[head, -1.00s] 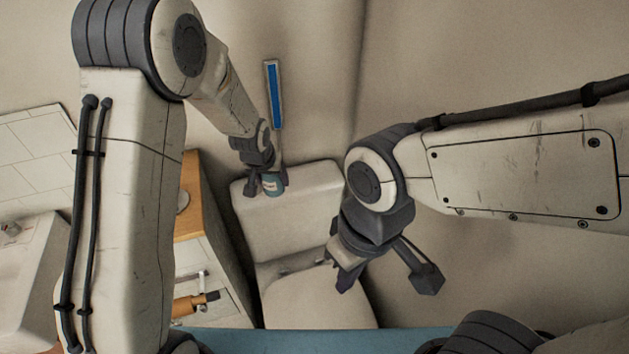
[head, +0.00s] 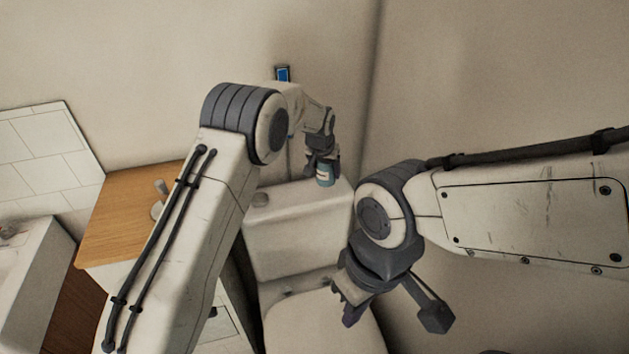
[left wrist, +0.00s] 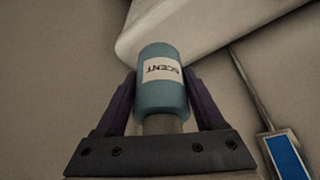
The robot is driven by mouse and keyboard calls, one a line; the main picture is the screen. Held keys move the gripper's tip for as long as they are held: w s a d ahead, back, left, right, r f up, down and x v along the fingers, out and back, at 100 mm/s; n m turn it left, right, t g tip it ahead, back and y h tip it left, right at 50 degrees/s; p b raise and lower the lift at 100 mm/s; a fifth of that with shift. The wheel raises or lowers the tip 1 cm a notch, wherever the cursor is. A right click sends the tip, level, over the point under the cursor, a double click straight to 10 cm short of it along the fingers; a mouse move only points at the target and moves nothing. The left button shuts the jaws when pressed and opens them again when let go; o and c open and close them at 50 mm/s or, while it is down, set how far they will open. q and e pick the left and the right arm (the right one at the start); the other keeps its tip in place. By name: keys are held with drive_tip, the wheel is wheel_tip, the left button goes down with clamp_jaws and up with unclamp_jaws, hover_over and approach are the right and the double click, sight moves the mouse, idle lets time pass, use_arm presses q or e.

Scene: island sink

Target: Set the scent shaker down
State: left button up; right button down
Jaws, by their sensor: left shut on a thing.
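The scent shaker (head: 326,175) is a small teal bottle with a white label. In the head view it is at the far end of my left arm, by the top right part of the toilet tank (head: 300,240). My left gripper (head: 322,166) is shut on it. In the left wrist view the shaker (left wrist: 162,95) sits between the two fingers, its label reading SCENT, with the white tank edge behind it. I cannot tell whether its base touches the tank. My right gripper (head: 392,318) is lower in the head view, fingers spread, with nothing between them.
A grey round button or cap (head: 261,200) is on the tank's left part. The closed toilet lid (head: 320,325) is below. A wooden counter (head: 125,222) and a white sink (head: 30,270) are at left. A blue-faced stick (head: 283,74) stands behind by the wall.

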use_arm(q)
drive_tip(key=a, duration=0.1)
drive_tip(key=w+a+f, duration=0.2)
drive_tip(key=shift+a+f+p, duration=0.25)
drive_tip(key=shift+p, duration=0.05)
wheel_tip(320, 180, down, 3)
drive_tip(key=shift+f+p, duration=0.1)
drive_tip(key=shift+p, duration=0.4)
drive_tip(key=shift+f, duration=0.3)
drive_tip(key=shift+f, duration=0.25)
drive_tip(key=o, duration=1.5)
drive_tip(key=shift+r, duration=0.1)
